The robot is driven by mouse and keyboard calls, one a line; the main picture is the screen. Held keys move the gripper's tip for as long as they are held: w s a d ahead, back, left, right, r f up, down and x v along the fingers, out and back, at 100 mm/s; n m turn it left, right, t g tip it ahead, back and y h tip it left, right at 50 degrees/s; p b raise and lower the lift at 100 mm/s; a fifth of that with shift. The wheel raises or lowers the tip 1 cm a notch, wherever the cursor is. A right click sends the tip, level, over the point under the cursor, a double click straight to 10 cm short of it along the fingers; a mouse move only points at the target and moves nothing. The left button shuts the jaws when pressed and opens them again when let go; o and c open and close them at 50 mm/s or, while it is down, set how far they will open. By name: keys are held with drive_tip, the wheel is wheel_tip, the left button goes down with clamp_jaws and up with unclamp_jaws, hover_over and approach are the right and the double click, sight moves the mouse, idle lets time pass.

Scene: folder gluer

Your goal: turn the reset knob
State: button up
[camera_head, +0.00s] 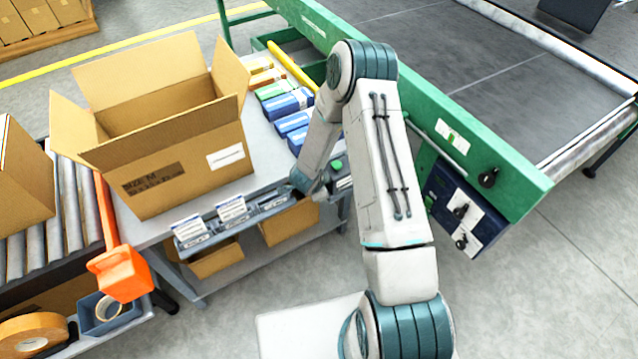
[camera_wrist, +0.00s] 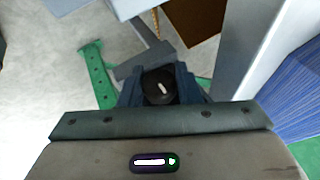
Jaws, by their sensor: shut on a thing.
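A round black knob (camera_wrist: 158,84) with a white pointer mark shows in the wrist view, between my two fingers. My gripper (camera_wrist: 160,92) is shut on it, with one finger on each side. The white mark runs at a slight slant from the upper left to the lower right. In the head view, my gripper (camera_head: 304,184) reaches down at the front right edge of the packing table, beside a small grey box with a green button (camera_head: 337,165). My arm and gripper hide the held knob in that view.
An open cardboard box (camera_head: 170,150) stands on the grey table. Blue cartons (camera_head: 290,105) lie behind my gripper. The green conveyor frame (camera_head: 480,140) at right carries a dark panel (camera_head: 465,212) with black knobs. An orange tape dispenser (camera_head: 120,273) is at lower left.

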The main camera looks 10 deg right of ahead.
drive_tip(key=shift+s+f, duration=0.15)
drive_tip(key=o, duration=0.9)
drive_tip(key=shift+r, duration=0.2)
drive_tip(key=shift+a+r, duration=0.1)
drive_tip(key=shift+r, duration=0.15)
drive_tip(key=p+v, duration=0.1)
drive_tip(key=v, duration=1.2)
drive_tip(key=shift+s, duration=0.1)
drive_tip(key=shift+r, duration=0.1)
